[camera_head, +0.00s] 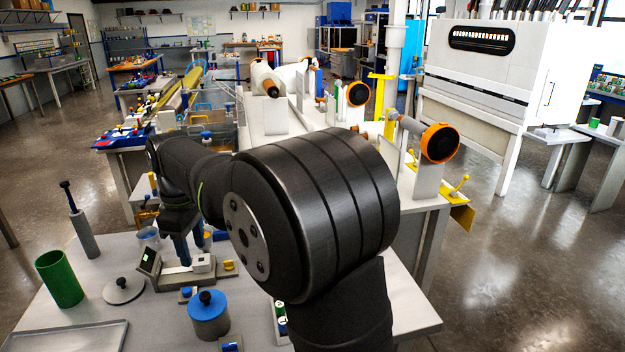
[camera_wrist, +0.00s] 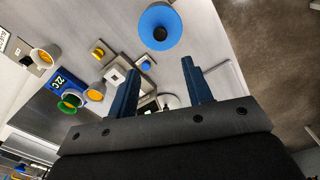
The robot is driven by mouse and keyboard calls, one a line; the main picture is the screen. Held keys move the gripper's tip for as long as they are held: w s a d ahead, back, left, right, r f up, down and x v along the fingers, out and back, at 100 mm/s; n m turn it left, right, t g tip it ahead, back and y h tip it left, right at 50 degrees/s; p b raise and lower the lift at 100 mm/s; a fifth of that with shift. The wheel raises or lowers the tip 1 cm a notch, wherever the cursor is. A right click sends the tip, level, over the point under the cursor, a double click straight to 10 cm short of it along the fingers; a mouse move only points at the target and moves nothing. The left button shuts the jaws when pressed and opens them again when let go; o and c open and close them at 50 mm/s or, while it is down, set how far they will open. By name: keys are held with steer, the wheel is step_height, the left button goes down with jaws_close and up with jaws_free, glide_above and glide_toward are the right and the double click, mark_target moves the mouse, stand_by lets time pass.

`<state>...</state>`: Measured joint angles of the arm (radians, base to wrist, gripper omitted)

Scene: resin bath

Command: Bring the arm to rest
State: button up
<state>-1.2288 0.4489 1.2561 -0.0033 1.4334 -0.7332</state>
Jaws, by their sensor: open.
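My gripper (camera_wrist: 160,66) shows in the wrist view with its two dark blue fingers apart and nothing visibly held between them. It is over the worktable (camera_head: 85,265). In the head view my gripper (camera_head: 184,248) is partly hidden behind my arm, low near a small grey device with a tilted display (camera_head: 149,261). Whether the fingers touch the device cannot be told. My large dark arm joint covers the middle of the head view.
A blue lidded pot (camera_head: 208,322), a green cup (camera_head: 60,279), a pale lid with a black knob (camera_head: 124,290), a grey cylinder with a blue handle (camera_head: 86,240) and a metal tray (camera_head: 70,338) occupy the table. The blue pot (camera_wrist: 160,28) also shows ahead of the fingers in the wrist view.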

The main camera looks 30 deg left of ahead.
mark_target(205, 294)
step_height(205, 294, down, 11)
steer(key=shift+f, duration=0.1)
stand_by(0.4)
